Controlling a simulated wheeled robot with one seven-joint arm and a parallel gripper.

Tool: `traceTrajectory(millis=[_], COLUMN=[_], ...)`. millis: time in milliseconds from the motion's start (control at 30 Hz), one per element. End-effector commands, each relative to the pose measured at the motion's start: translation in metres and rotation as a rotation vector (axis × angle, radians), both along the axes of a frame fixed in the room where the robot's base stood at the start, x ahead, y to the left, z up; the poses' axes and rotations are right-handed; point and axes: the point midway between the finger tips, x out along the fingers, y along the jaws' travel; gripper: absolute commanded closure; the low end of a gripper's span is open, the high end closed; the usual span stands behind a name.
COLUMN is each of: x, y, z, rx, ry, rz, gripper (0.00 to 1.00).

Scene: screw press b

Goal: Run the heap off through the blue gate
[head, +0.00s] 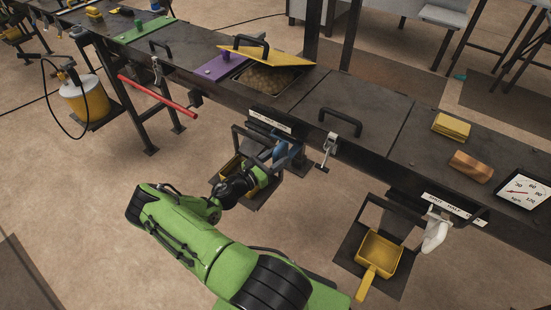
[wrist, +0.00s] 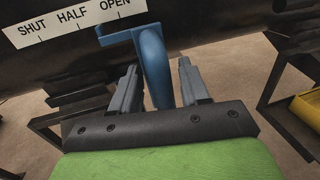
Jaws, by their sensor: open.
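The blue gate's handle (wrist: 155,62) stands between my gripper's fingers in the wrist view; firm contact cannot be told. My gripper (wrist: 158,80) is open around it. The handle's upper end lies below the word OPEN on the white SHUT, HALF, OPEN label (wrist: 72,20). In the head view the blue handle (head: 281,152) is partly behind my gripper (head: 268,160). The brown heap (head: 268,78) lies in an open bin under a tilted yellow lid (head: 262,53). A yellow pan (head: 262,179) below the gate is largely hidden by my arm.
A white gate handle (head: 436,233) and a second yellow pan (head: 379,254) are at the right. A closed dark lid (head: 345,121), yellow blocks (head: 451,126), a brown block (head: 471,166) and a dial (head: 525,190) are on the bench. A red bar (head: 158,97) juts out at left.

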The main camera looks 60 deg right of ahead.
Motion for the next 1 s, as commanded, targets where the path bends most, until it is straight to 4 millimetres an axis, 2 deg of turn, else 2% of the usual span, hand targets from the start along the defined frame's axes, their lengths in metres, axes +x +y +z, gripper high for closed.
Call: traceTrajectory(millis=[167, 500, 633, 800, 1000], x=[0.006, 0.039, 0.049, 0.054, 0.055], y=[0.014, 0.102, 0.13, 0.147, 0.148], z=[0.001, 0.002, 0.001, 0.0, 0.0], rx=[0.001, 0.0, 0.0, 0.0, 0.0], ry=[0.001, 0.001, -0.001, 0.0, 0.001], rz=[0.003, 0.006, 0.005, 0.001, 0.0], gripper=[0.55, 0.55, 0.55, 0.55, 0.55])
